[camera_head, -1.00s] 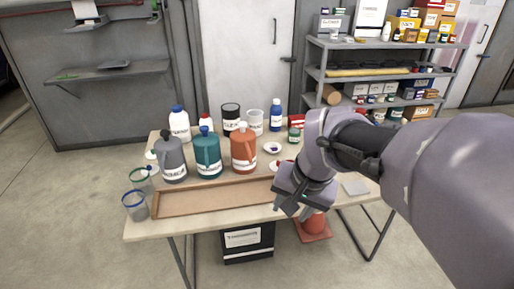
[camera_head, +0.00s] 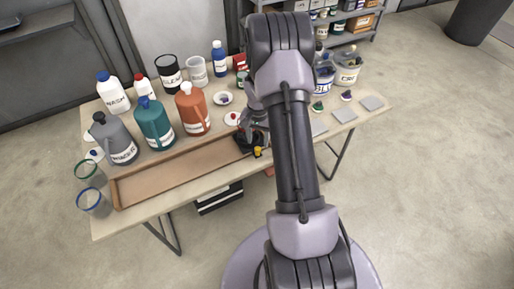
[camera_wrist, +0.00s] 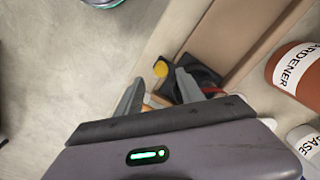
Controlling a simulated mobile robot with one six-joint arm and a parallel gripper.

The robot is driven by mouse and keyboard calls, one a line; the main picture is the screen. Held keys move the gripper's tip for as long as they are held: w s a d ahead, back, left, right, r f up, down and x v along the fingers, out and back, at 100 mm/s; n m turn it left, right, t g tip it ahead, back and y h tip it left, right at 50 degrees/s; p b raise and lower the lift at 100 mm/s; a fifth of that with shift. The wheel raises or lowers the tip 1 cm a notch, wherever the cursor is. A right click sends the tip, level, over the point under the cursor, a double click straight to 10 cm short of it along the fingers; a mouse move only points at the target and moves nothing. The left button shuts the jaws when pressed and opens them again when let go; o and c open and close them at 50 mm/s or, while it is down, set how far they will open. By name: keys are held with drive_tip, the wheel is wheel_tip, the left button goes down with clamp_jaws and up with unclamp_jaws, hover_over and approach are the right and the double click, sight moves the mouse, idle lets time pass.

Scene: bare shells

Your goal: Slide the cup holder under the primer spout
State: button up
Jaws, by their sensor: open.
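A black holder (camera_head: 250,141) with a yellow knob (camera_head: 258,152) sits at the right end of the shallow wooden tray (camera_head: 185,170). In the wrist view the black holder (camera_wrist: 195,80) and its yellow knob (camera_wrist: 161,68) lie between and just beyond the fingertips. My gripper (camera_wrist: 174,87) is open above it; whether a finger touches it cannot be told. Behind the tray stand a grey jug (camera_head: 115,140), a teal jug (camera_head: 153,124) and an orange jug (camera_head: 192,109). The orange jug (camera_wrist: 298,72) has a label that seems to read HARDENER. The primer label cannot be made out.
Two clear rimmed cups (camera_head: 92,201) stand left of the tray. Labelled tubs (camera_head: 347,68) and grey squares (camera_head: 343,114) are at the right. The tray left of the holder is clear.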

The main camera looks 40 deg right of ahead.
sight(258, 148)
drive_tip(key=shift+f+b, duration=0.4)
drive_tip(key=shift+f, duration=2)
drive_tip(key=shift+w, duration=0.1)
clamp_jaws()
